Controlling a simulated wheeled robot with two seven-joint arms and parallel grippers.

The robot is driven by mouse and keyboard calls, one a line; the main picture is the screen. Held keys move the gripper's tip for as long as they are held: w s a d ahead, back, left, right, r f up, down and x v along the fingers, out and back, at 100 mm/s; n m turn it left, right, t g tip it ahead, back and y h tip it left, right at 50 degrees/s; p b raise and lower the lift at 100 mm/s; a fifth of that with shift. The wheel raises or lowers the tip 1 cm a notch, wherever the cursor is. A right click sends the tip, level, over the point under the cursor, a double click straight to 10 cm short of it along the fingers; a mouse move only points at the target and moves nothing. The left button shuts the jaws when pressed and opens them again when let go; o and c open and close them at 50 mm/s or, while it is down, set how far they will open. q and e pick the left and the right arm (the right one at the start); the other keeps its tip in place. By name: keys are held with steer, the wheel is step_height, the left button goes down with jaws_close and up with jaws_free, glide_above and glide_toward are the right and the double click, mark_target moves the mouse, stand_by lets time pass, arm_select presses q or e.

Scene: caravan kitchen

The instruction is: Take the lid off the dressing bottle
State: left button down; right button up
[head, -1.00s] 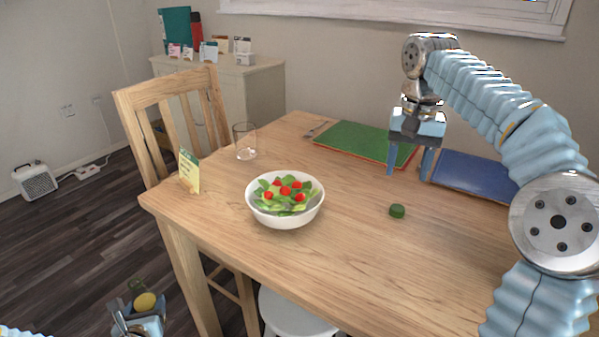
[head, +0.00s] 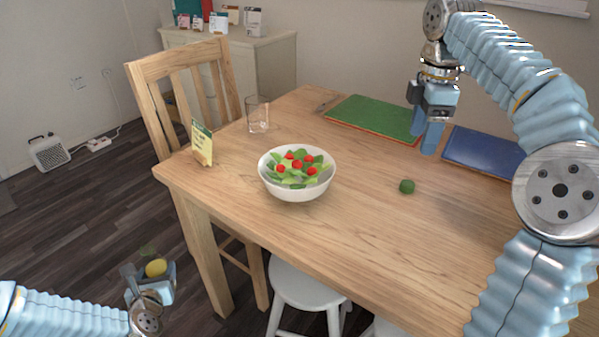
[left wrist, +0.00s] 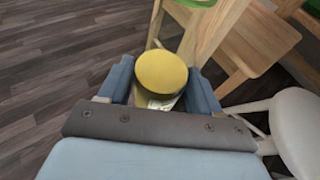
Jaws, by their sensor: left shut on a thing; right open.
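The dressing bottle shows as a yellow round end (head: 156,267) in the head view, low at the left beside the table. In the left wrist view its yellow disc (left wrist: 161,71) faces the camera, with a pale label part below it. My left gripper (head: 149,277) is shut on the bottle, one finger on each side (left wrist: 160,90). I cannot tell whether the yellow face is an open mouth. A small dark green round piece (head: 406,187), like a lid, lies on the table right of the salad bowl. My right gripper (head: 425,141) is open and empty above and behind it.
On the wooden table (head: 370,230) stand a salad bowl (head: 297,192), a glass (head: 257,116) and a card (head: 202,144). Green (head: 372,118) and blue (head: 483,152) mats lie behind. A chair (head: 145,95) and white stool (head: 300,285) stand close by. The front tabletop is clear.

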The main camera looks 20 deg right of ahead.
arm_select(q)
steer(key=shift+r, duration=0.1)
arm_select(e)
steer(key=n, duration=0.6)
arm_select(q)
steer(key=shift+a, duration=0.1)
steer(key=shift+f+b, duration=0.85)
steer(key=shift+f, duration=0.05)
arm_select(e)
glide_above(408, 183)
steer(key=shift+n, duration=0.4)
steer(key=f, duration=0.6)
steer(key=shift+s+f, duration=0.3)
arm_select(q)
steer(key=shift+f+b, duration=0.35)
arm_select(e)
steer(key=f, duration=0.5)
steer(key=shift+w+f, duration=0.25)
steer(key=shift+f, duration=0.05)
steer(key=shift+c, duration=0.4)
steer(key=c, duration=1.1)
jaws_close()
